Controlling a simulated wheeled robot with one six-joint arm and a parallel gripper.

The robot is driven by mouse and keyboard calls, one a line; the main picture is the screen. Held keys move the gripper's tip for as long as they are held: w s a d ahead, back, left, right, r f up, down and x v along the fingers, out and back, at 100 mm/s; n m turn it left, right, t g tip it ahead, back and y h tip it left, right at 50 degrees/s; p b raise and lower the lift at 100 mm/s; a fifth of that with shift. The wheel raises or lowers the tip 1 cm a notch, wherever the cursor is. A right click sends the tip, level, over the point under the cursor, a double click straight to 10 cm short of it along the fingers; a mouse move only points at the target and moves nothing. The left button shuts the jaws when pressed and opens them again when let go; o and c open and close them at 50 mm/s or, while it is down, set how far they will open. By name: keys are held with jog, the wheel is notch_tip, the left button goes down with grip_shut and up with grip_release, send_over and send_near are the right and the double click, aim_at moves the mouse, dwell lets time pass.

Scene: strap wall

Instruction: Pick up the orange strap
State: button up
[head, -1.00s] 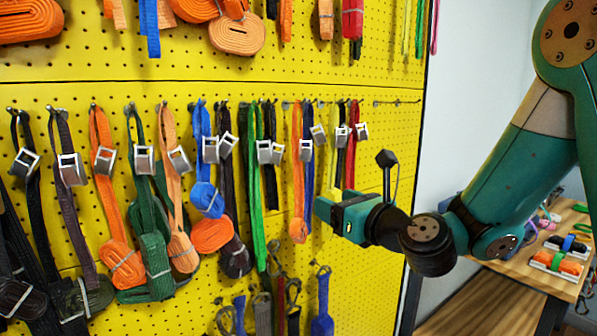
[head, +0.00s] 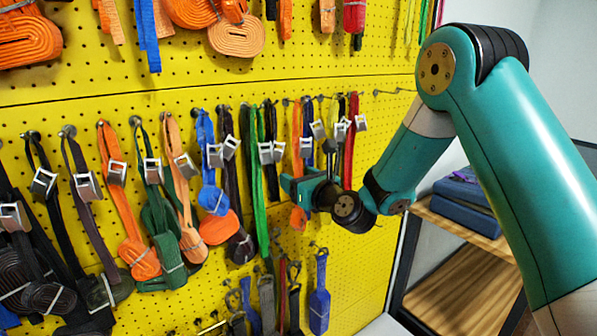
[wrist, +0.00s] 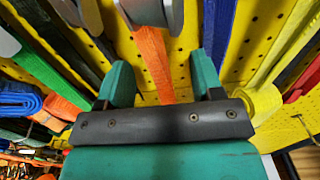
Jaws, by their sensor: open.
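A narrow orange strap (head: 296,130) with a metal buckle hangs from a hook on the yellow pegboard. My gripper (head: 290,185) is at its lower part in the head view and hides some of it. In the wrist view the orange strap (wrist: 155,62) runs down between the two green fingers of my open gripper (wrist: 160,78). The strap's lower end is hidden behind the gripper body. I cannot tell whether a finger touches it.
A blue strap (wrist: 216,35) and a yellow strap (wrist: 262,98) hang close on the right. A green strap (wrist: 48,70) hangs on the left. Other orange straps (head: 122,215) hang further left. A wooden shelf (head: 465,230) stands right of the pegboard.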

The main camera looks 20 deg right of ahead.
jog(key=shift+w, duration=0.1)
jog(key=shift+c, duration=0.4)
jog(key=c, duration=0.9)
jog(key=shift+c, duration=0.2)
